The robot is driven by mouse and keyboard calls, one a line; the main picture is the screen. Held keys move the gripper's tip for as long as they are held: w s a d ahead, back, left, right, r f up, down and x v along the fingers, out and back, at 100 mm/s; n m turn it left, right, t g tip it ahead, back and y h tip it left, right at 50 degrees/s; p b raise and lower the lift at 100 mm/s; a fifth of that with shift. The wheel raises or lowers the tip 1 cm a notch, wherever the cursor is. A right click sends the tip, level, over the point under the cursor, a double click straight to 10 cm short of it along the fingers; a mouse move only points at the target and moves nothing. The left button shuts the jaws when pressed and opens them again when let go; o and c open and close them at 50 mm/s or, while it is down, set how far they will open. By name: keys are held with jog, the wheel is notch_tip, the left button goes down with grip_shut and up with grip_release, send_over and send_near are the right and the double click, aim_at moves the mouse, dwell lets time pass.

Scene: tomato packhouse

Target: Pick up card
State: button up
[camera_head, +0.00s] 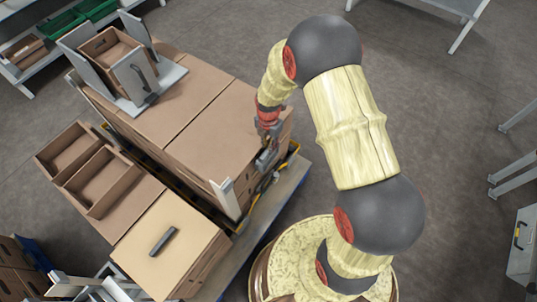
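My gripper (266,158) is small and dark in the picture, at the right side of the large stack of brown cartons (213,140). It points down beside the stack's side face. I cannot tell whether its fingers are open or shut, or whether anything is between them. A pale upright piece (227,199) stands at the near corner of the stack, left of and below my gripper. It may be the card, but I cannot be sure. No other card shows clearly.
A lower carton (190,225) with a dark bar-shaped object (163,241) on top stands at the front. Open brown trays (103,181) lie at the left.

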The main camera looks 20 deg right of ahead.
notch_tip(320, 180, down, 4)
jog(key=shift+f+b, duration=0.15)
jog(key=shift+b, duration=0.7)
jog(key=shift+c, duration=1.2)
grip_shut()
notch_tip(320, 180, up, 11)
jog(key=p, duration=0.4)
jog(key=shift+f+p, duration=0.1)
jog(key=shift+p, duration=0.25)
